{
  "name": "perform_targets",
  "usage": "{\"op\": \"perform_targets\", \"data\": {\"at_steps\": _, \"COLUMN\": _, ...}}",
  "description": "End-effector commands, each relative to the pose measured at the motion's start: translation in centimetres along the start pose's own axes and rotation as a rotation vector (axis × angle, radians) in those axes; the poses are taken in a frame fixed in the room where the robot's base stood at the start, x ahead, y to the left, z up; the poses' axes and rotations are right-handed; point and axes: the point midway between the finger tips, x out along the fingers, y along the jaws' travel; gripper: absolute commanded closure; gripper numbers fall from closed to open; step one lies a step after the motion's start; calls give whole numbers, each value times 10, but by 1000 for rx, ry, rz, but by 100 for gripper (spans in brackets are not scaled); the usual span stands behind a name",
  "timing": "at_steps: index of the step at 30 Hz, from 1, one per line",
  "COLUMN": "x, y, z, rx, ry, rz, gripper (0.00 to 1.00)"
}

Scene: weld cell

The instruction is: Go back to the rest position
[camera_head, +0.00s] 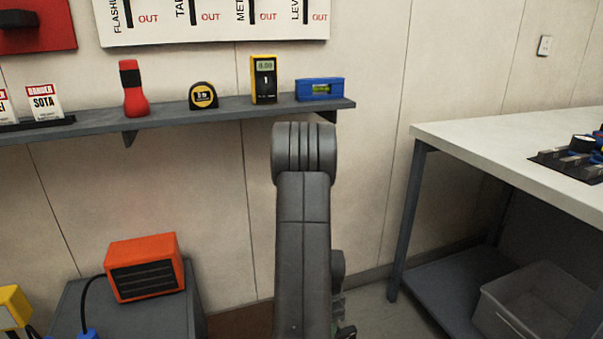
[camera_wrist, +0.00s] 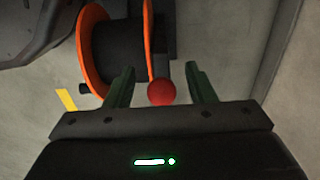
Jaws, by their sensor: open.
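My arm stands upright in the middle of the head view, in front of the wall and the shelf's right end. My gripper shows in the wrist view (camera_wrist: 160,85), with its two dark green fingers apart and nothing between them. Beyond the fingertips is a red ball-shaped knob (camera_wrist: 161,92) beside an orange-rimmed black reel (camera_wrist: 118,48). I cannot tell how far the knob is from the fingers. In the head view the gripper is mostly hidden low behind my arm.
A wall shelf (camera_head: 225,107) holds a red flashlight (camera_head: 134,90), tape measure (camera_head: 203,96), yellow meter (camera_head: 264,80) and blue level (camera_head: 320,89). An orange box (camera_head: 145,267) sits on a grey cabinet (camera_head: 180,315) at lower left. A workbench (camera_head: 500,140) stands right, a grey bin (camera_head: 530,305) beneath.

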Motion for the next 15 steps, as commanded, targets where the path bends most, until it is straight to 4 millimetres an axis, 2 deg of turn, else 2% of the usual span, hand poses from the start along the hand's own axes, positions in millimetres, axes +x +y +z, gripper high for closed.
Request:
{"op": "perform_targets", "data": {"at_steps": 1, "x": -9, "y": -1, "z": -12, "rx": 6, "ry": 2, "rz": -5, "gripper": 50}}
{"op": "perform_targets", "data": {"at_steps": 5, "x": -16, "y": 0, "z": -37, "rx": 6, "ry": 2, "rz": -3, "gripper": 50}}
{"op": "perform_targets", "data": {"at_steps": 13, "x": -4, "y": 0, "z": -90, "rx": 6, "ry": 1, "rz": -2, "gripper": 50}}
{"op": "perform_targets", "data": {"at_steps": 15, "x": -33, "y": -1, "z": -86, "rx": 0, "ry": 2, "rz": -4, "gripper": 50}}
